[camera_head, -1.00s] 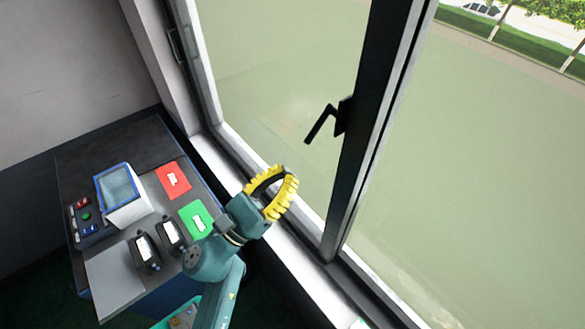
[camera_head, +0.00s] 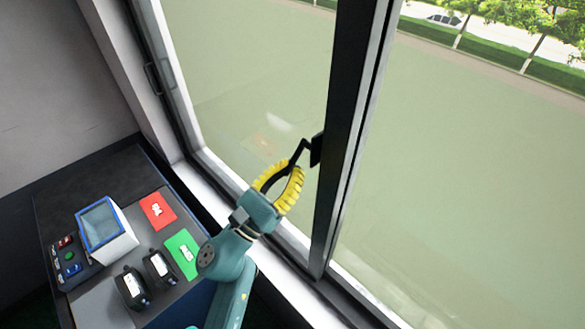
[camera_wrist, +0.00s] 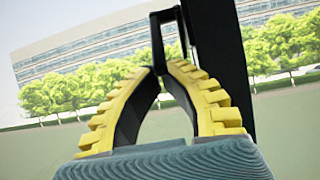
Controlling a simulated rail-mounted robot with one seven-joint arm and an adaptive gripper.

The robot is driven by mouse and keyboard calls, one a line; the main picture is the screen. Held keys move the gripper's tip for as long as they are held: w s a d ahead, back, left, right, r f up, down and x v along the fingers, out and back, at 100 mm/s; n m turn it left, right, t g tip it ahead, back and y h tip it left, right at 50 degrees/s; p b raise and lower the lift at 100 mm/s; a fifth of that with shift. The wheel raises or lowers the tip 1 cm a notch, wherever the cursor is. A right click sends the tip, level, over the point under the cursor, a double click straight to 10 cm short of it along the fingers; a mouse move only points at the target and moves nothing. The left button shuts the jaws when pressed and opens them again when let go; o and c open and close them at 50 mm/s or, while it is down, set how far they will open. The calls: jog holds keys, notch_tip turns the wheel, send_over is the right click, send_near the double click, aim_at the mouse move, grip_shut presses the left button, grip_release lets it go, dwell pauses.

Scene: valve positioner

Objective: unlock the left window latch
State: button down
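The window latch (camera_head: 305,146) is a black, bent handle on the dark upright frame between the panes. Its free arm points down and to the left. My gripper (camera_head: 295,166), with yellow ribbed fingers, is at the lower end of this arm. In the wrist view, the end of the latch handle (camera_wrist: 158,45) comes down between the two fingertips (camera_wrist: 161,69). The fingers curve inward and their tips look closed against its sides. The very end of the handle is partly hidden by the fingers.
The dark window frame (camera_head: 340,140) stands right beside the gripper. The glass is behind it and the white sill (camera_head: 285,283) below. A console at lower left carries a blue-edged screen (camera_head: 102,224), a red card (camera_head: 157,210) and a green card (camera_head: 183,253).

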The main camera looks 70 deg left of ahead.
jog(key=shift+s+d+r, duration=0.2)
jog(key=shift+s+r, duration=0.05)
jog(key=shift+s, duration=0.2)
dwell(0.4)
jog(key=shift+s+d+r+p, duration=0.25)
jog(key=shift+s+r, duration=0.15)
jog(key=shift+r, duration=0.1)
jog(key=shift+s+d+r+p, duration=0.15)
jog(key=shift+s+r+p, duration=0.1)
jog(key=shift+s+r, duration=0.25)
jog(key=shift+s+d+r+p, duration=0.2)
jog(key=shift+s+r+p, duration=0.1)
jog(key=shift+r, duration=0.4)
jog(key=s+d+r+b, duration=0.2)
jog(key=s+d, duration=0.3)
jog(key=s, duration=0.5)
jog(key=shift+s, duration=0.15)
